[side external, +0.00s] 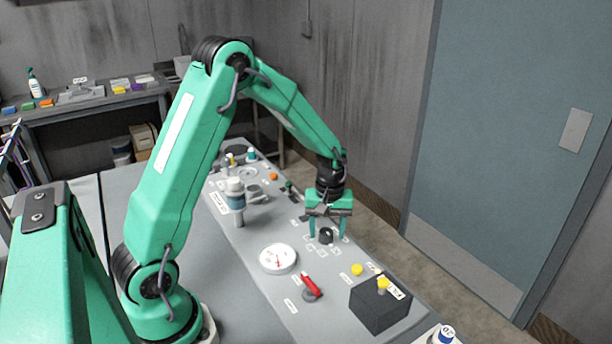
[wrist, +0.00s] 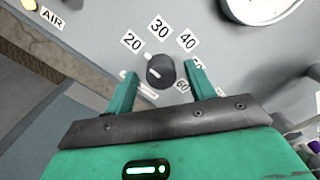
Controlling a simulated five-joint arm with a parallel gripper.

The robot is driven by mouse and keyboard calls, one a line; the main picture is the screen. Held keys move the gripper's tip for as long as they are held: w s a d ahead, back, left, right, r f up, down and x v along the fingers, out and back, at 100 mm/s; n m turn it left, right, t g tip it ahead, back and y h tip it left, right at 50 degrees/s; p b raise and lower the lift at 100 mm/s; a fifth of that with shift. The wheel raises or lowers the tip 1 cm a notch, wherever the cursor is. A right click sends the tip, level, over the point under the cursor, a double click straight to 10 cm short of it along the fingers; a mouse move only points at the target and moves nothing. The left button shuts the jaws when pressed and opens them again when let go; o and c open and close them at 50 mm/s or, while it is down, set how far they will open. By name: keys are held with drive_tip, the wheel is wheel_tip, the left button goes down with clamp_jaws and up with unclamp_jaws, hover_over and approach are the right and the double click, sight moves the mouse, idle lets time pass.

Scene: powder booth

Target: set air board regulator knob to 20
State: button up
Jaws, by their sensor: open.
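The regulator knob (wrist: 163,71) is a small dark round knob on the grey board, also visible in the side view (side external: 326,236). A white mark shows on its left part in the wrist view; I cannot tell exactly which number it points at. White number labels arc around it, including 20 (wrist: 132,40), 30 (wrist: 159,27), 40 (wrist: 187,41) and 60 (wrist: 182,86); another label is partly hidden behind a finger. My gripper (side external: 327,233) is open, pointing down, with one green finger on each side of the knob. Contact between fingers and knob cannot be told.
A white dial gauge (side external: 278,259) and a red lever (side external: 311,286) stand on the board nearby. A dark box (side external: 380,308) with a yellow-topped button sits at the near right. A blue-and-white cylinder unit (side external: 236,198) stands upright to the left of my gripper.

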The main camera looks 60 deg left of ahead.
sight(327, 233)
drive_tip(key=shift+r, duration=0.15)
drive_tip(key=shift+w+r, duration=0.1)
drive_tip(key=shift+r, duration=3.65)
drive_tip(key=shift+d+r, duration=0.2)
drive_tip(key=shift+r, duration=0.3)
drive_tip(key=s+d+r+m+t, duration=0.3)
drive_tip(key=s+d+r+m, duration=0.1)
drive_tip(key=s, duration=0.5)
drive_tip(key=s+d+r+m+t, duration=0.3)
drive_tip(key=s+r+m, duration=0.4)
drive_tip(key=s, duration=0.3)
drive_tip(key=shift+s+d+r, duration=0.2)
drive_tip(key=shift+d+r, duration=0.55)
drive_tip(key=shift+r, duration=0.1)
